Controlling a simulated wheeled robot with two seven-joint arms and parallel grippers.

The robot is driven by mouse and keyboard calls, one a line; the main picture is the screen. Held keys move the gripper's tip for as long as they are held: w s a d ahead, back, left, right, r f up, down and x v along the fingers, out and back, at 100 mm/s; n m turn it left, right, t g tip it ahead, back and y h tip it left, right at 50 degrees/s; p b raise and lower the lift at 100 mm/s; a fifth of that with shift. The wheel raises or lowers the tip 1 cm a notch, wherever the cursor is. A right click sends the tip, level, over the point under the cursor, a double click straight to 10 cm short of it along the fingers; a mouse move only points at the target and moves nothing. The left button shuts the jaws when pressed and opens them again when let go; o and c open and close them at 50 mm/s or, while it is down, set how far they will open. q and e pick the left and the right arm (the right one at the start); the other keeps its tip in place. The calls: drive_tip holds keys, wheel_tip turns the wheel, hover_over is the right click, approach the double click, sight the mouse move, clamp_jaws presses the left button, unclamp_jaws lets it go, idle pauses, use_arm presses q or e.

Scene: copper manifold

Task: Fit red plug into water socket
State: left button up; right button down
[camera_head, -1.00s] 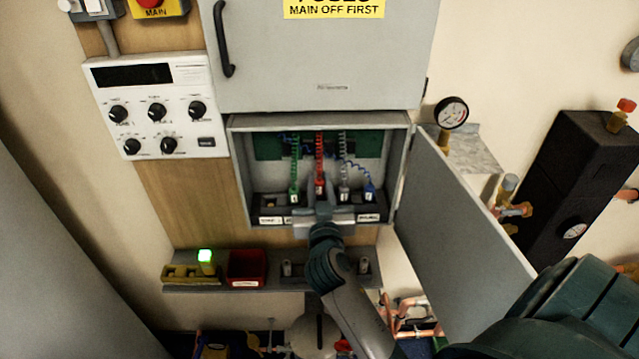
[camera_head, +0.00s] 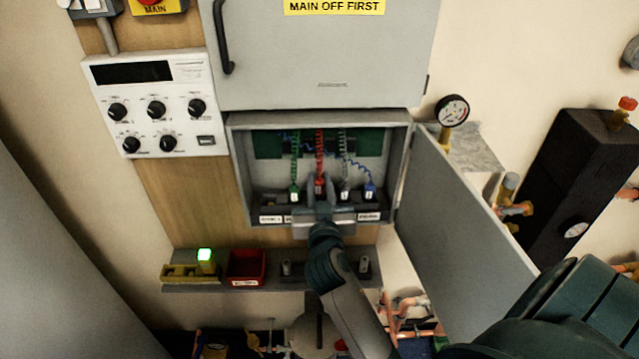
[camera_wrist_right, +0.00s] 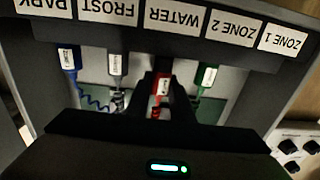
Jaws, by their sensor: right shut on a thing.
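The red plug (camera_head: 319,186), on a red coiled cord, is in the open lower box. My right gripper (camera_head: 320,206) is shut on it. In the right wrist view, the red plug (camera_wrist_right: 161,86) sits between my dark fingers, in line with the WATER label (camera_wrist_right: 172,18), which appears upside down. The water socket itself is hidden by the gripper and plug, and I cannot tell if the plug is seated. My left gripper is not in view.
Green (camera_head: 294,193), grey (camera_head: 345,194) and blue (camera_head: 370,190) plugs stand close on either side. The box's open door (camera_head: 455,235) is to the right of my arm.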

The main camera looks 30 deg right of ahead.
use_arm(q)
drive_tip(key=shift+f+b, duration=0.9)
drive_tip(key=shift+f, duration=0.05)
use_arm(e)
drive_tip(key=shift+f, duration=1)
drive_tip(key=c, duration=1.5)
unclamp_jaws()
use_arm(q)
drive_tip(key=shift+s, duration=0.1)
